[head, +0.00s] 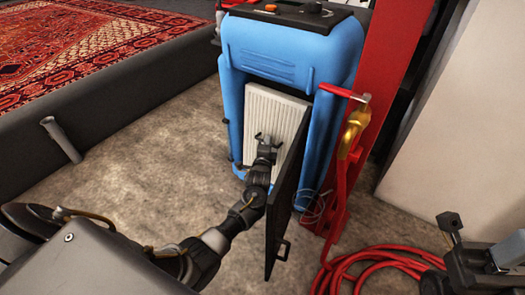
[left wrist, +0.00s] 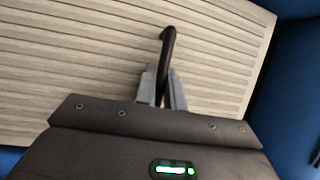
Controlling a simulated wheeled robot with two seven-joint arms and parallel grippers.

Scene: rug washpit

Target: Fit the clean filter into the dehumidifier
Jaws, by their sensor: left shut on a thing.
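The blue dehumidifier (head: 290,50) stands upright on the floor. A white pleated filter (head: 272,108) is at its front opening, largely within the blue frame; I cannot tell whether it is fully seated. Its black door (head: 288,195) hangs open to the right. My left gripper (head: 266,142) is in front of the filter, shut on its dark handle. In the left wrist view the gripper (left wrist: 162,88) pinches the black handle (left wrist: 168,48), with the pleated filter (left wrist: 80,60) filling the background. My right gripper (head: 452,228) is at the lower right, its fingers unclear.
A red hose (head: 375,262) lies coiled on the floor at right, below a red post (head: 385,90) with a brass nozzle (head: 354,130). A patterned rug (head: 75,45) lies on a dark raised platform at left. Bare floor (head: 150,150) lies between.

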